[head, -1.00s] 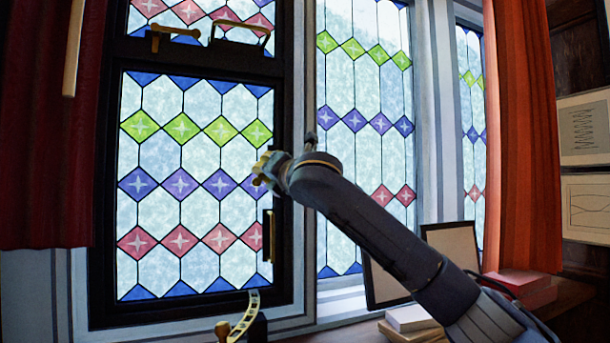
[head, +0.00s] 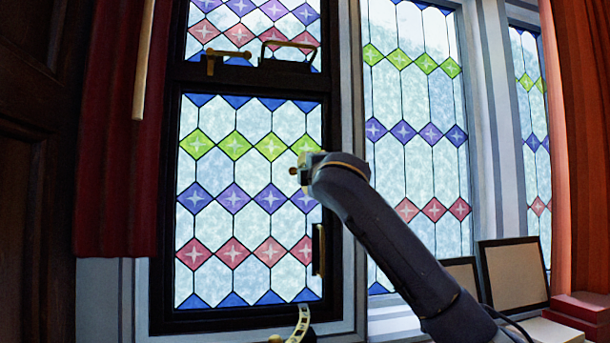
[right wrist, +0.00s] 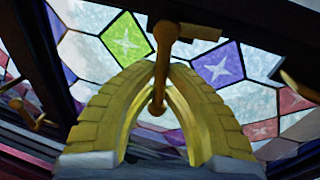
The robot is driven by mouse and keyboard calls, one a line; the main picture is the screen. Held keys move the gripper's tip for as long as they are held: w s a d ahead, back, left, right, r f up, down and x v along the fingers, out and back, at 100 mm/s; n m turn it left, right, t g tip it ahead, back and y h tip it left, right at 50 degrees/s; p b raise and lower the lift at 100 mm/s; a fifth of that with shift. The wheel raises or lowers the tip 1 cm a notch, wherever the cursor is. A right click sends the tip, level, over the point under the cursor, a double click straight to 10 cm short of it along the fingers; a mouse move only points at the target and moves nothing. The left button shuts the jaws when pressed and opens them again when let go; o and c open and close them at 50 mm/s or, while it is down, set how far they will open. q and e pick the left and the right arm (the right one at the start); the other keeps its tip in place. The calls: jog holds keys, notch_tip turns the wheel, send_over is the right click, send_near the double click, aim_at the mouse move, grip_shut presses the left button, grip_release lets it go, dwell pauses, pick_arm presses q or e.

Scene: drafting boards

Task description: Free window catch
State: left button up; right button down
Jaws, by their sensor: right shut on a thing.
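My right gripper (head: 305,172) is at the right side of the dark-framed leaded sash (head: 335,285), in front of the glass in the head view. In the right wrist view its two yellow curved fingers (right wrist: 160,75) come together on a brass, T-shaped piece, which looks like the window catch (right wrist: 164,42). The catch's stem runs between the fingertips, and its crossbar reaches right above them. In the head view the gripper mostly hides the piece it holds.
A brass fitting (head: 212,62) and a brass handle (head: 287,48) are on the upper rail. Red curtains (head: 120,150) flank the window; frames (head: 515,275) stand at right.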

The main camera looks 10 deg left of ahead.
jog(key=shift+r+m, duration=0.15)
jog(key=shift+m, duration=0.35)
jog(key=c, duration=1.4)
grip_release()
jog(key=shift+c, duration=0.2)
jog(key=v, duration=1.2)
jog(key=shift+r, duration=0.1)
